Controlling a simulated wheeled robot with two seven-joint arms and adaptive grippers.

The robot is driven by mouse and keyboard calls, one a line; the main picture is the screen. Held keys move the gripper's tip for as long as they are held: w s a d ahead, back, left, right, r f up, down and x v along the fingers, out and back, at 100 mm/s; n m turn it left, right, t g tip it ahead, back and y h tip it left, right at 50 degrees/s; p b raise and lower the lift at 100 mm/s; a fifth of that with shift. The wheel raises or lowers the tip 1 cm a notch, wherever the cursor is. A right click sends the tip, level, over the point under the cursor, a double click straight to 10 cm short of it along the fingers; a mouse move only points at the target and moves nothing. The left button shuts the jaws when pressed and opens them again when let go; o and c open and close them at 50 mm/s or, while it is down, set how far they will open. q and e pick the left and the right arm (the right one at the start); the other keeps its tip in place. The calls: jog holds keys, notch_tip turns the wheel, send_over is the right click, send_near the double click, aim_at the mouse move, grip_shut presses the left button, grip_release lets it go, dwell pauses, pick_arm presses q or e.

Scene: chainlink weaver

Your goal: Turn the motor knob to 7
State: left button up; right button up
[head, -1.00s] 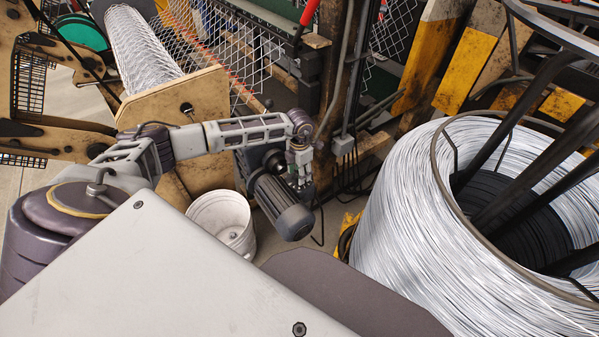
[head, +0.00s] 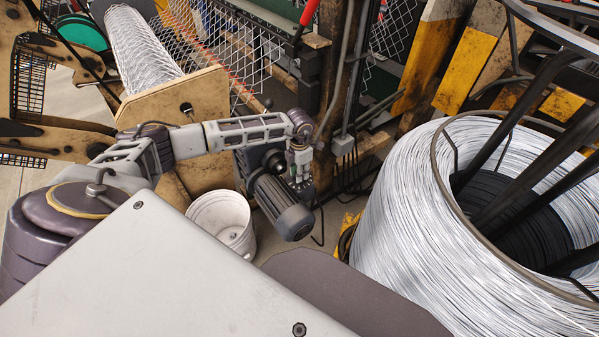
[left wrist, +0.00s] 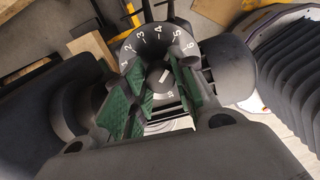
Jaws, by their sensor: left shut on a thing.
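The motor knob (left wrist: 160,79) shows in the left wrist view, inside a dark dial (left wrist: 150,48) with white numbers; 2 to 6 can be read along its upper arc. A white mark on the knob points up and slightly right, but I cannot tell its exact reading. My left gripper (left wrist: 155,92) has its green-padded fingers on both sides of the knob, shut on it. In the head view my left gripper (head: 302,184) reaches down at the dark motor (head: 280,207), and the knob is hidden there. My right gripper is not in view.
A white bucket (head: 222,222) stands left of the motor. A large coil of wire (head: 400,220) fills the right side. The wooden machine frame and a mesh roll (head: 143,50) lie behind my arm. Grey conduits (head: 342,70) run close behind the gripper.

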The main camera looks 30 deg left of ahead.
pick_arm(q)
jog(key=shift+m, duration=0.4)
jog(key=shift+m+b, duration=0.3)
jog(key=shift+m, duration=1.5)
jog(key=shift+m+b, duration=0.55)
jog(key=shift+m, duration=1.65)
jog(key=shift+b, duration=0.3)
jog(key=shift+m, duration=0.6)
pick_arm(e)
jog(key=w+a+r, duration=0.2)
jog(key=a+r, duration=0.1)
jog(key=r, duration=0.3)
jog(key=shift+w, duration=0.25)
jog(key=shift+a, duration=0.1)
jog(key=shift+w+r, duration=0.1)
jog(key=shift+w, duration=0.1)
